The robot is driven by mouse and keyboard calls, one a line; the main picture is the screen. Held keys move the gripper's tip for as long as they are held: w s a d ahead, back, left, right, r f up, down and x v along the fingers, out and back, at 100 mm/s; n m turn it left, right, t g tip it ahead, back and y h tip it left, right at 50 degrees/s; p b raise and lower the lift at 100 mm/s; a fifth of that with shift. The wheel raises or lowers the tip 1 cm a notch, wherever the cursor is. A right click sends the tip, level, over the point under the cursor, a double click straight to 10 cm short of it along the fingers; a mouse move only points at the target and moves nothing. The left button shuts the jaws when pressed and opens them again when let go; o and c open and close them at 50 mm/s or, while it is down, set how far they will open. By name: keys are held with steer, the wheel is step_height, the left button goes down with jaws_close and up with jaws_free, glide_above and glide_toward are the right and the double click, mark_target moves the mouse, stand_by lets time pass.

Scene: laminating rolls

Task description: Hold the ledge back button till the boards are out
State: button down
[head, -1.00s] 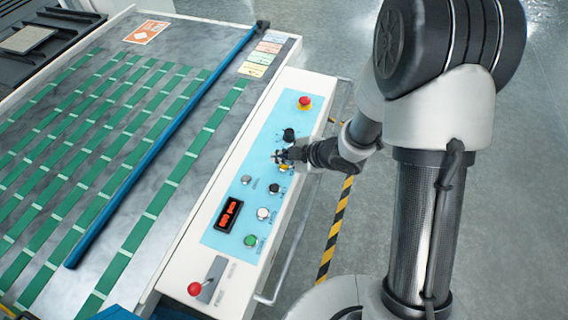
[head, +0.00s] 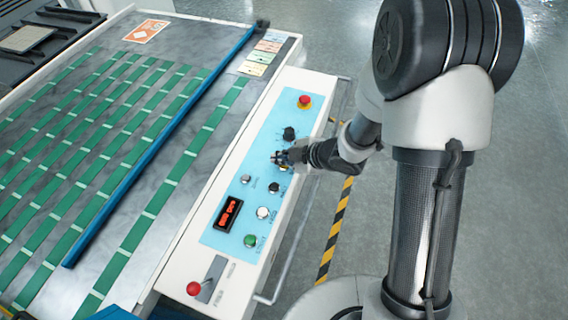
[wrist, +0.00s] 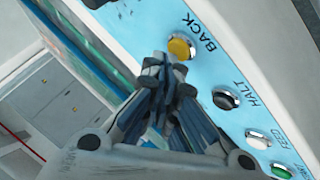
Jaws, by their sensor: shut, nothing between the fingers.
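The yellow button (wrist: 181,47) marked BACK sits on the light-blue control panel (head: 222,207), its face mostly uncovered in the wrist view. My gripper (head: 280,158) is shut and empty over the panel. In the wrist view its fingertips (wrist: 163,66) are just left of and below the yellow button; I cannot tell whether they touch the panel. In the head view the gripper hides the yellow button. A long blue bar (head: 150,158) lies diagonally across the grey table (head: 150,235). I cannot make out any separate boards.
Below BACK are the black HALT button (wrist: 226,99), white FEED button (wrist: 257,139) and green button (wrist: 281,170). The panel also has a red stop button (head: 304,102), black knob (head: 289,134) and red display (head: 228,214). A red-knobbed lever (head: 194,288) stands at the near end.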

mark_target(283, 166)
steer(key=shift+f+b, duration=0.35)
steer(key=shift+f, duration=0.05)
stand_by(0.6)
steer(key=shift+r, duration=0.1)
stand_by(4.7)
steer(key=shift+r+p, duration=0.75)
steer(key=shift+p, duration=0.05)
step_height(283, 166, up, 5)
steer(key=p, duration=0.4)
steer(key=shift+p, duration=0.3)
